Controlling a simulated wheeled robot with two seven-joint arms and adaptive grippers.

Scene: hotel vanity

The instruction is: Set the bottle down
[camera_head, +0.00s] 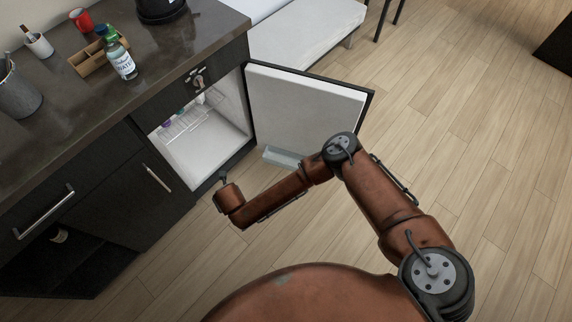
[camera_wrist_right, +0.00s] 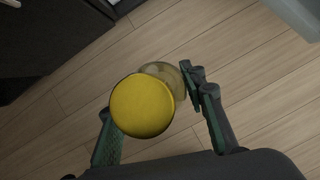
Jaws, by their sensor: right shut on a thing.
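In the right wrist view, a bottle with a round yellow cap (camera_wrist_right: 142,106) is between the two fingers of my right gripper (camera_wrist_right: 150,98). Part of its pale, see-through body (camera_wrist_right: 166,74) shows behind the cap. My right gripper is shut on it, above the wood floor. In the head view my right arm reaches down and left in front of the open mini fridge; its fingers and the held bottle are hidden there. My left gripper is not in view.
The mini fridge (camera_head: 218,138) is open, with a wire rack (camera_head: 184,122) inside and its door (camera_head: 305,107) swung out right. On the dark counter (camera_head: 62,124) stand another labelled bottle (camera_head: 121,63), a wooden organizer (camera_head: 90,64), a red mug (camera_head: 80,20) and a grey container (camera_head: 17,97).

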